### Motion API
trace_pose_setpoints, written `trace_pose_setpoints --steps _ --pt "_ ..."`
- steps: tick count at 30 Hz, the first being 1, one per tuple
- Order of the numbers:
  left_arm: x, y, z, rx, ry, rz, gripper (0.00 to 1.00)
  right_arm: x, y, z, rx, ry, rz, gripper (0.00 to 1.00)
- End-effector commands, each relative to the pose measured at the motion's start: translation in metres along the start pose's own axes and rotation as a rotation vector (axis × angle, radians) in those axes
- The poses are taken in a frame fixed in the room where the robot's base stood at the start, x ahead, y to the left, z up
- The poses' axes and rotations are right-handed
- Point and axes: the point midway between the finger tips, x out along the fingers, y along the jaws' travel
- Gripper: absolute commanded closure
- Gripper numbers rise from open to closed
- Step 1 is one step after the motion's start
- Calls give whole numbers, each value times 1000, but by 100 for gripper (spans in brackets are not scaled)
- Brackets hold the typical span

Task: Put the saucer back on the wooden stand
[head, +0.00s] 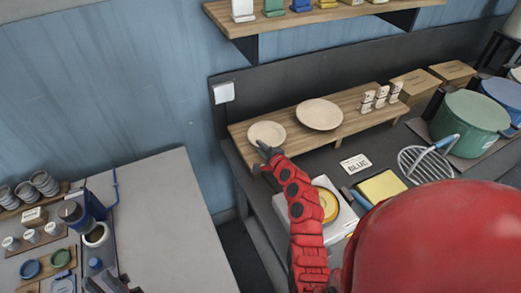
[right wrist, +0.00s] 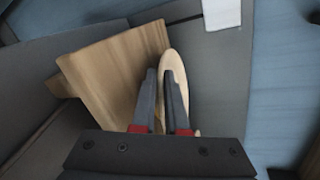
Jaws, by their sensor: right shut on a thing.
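The pale saucer (head: 267,133) is at the left end of the long wooden stand (head: 349,127). My right gripper (head: 265,151) is shut on the saucer's near rim. In the right wrist view, the saucer (right wrist: 171,60) shows nearly edge-on between the two fingers (right wrist: 164,95), with the wooden stand (right wrist: 112,75) beside it. I cannot tell whether the saucer touches the stand's top. A larger pale plate (head: 319,114) lies on the stand to the right. My left gripper (head: 112,283) is at the bottom left, partly cut off, and its jaws are unclear.
Small lettered blocks (head: 382,96) stand on the stand's right part. A green pot (head: 470,118), a wire rack (head: 425,164) and a "BLUE" card (head: 355,163) are on the counter. A shelf (head: 320,16) hangs above. The left table (head: 160,220) has a broad bare area.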

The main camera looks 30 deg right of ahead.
Motion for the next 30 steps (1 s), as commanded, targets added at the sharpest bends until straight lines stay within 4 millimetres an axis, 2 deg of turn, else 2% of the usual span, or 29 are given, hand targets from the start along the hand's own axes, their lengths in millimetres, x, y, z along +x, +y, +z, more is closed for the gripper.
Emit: trace_pose_setpoints --steps 7,8,9,10,20,23,30 --pt "-2 0 0 0 0 0 75 1 2 -1 0 0 -2 100" --pt "-1 0 0 0 0 0 75 0 1 -1 0 0 -1 85" --pt "0 0 0 0 0 0 75 0 1 0 0 0 -1 78" --pt "0 0 0 0 0 0 75 0 0 0 0 0 -1 76" --pt "4 0 -1 0 1 0 75 -1 -3 1 0 0 -1 76" --pt "5 0 -1 0 0 0 75 -11 -2 0 2 2 -2 76" --pt "13 -1 -2 0 0 0 75 -60 -2 0 3 5 -3 76"
